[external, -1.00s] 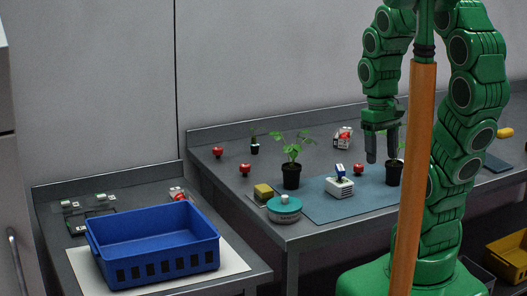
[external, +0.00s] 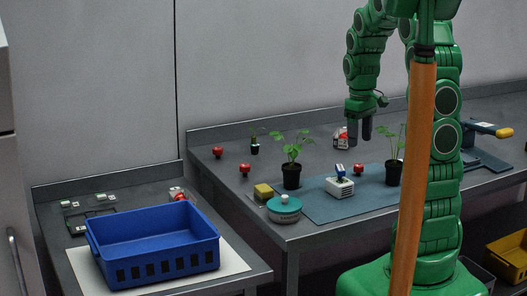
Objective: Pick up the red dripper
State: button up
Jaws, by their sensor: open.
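Three small red pieces that look like red drippers are on the grey bench: one at the far left (external: 218,152), one nearer the front (external: 244,170), and one (external: 358,169) at the back edge of the blue mat (external: 318,207). My gripper (external: 359,141) points down above the back of the bench, open and empty, with its fingers apart. In the picture it is just above the red piece by the mat; the exact height and depth gap cannot be told. Nothing is between its fingers.
Potted seedlings (external: 291,177) (external: 393,174) stand near the mat, with a white box (external: 339,187) between them. A teal round container (external: 284,209) and yellow sponge (external: 263,192) sit at the front left. A blue crate (external: 150,262) is on the lower left table. A yellow-handled tool (external: 495,131) is at right.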

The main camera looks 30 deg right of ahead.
jog(key=n, duration=0.1)
send_over(358, 165)
notch_tip(358, 165, down, 4)
jog(key=shift+w+a+f, duration=0.1)
jog(key=shift+w+f, duration=0.05)
jog(key=shift+s+f, duration=0.15)
jog(key=shift+f, duration=1.8)
jog(key=shift+s+f, duration=0.1)
jog(key=shift+f, duration=1.85)
jog(key=c, duration=1.1)
jog(key=shift+r, duration=0.1)
jog(key=shift+r, duration=0.55)
jog(key=s+a+r, duration=0.3)
jog(key=s+r, duration=0.8)
jog(key=s, duration=0.2)
jog(key=shift+s+a+r, duration=0.25)
jog(key=shift+a+r, duration=0.05)
jog(key=shift+r, duration=0.1)
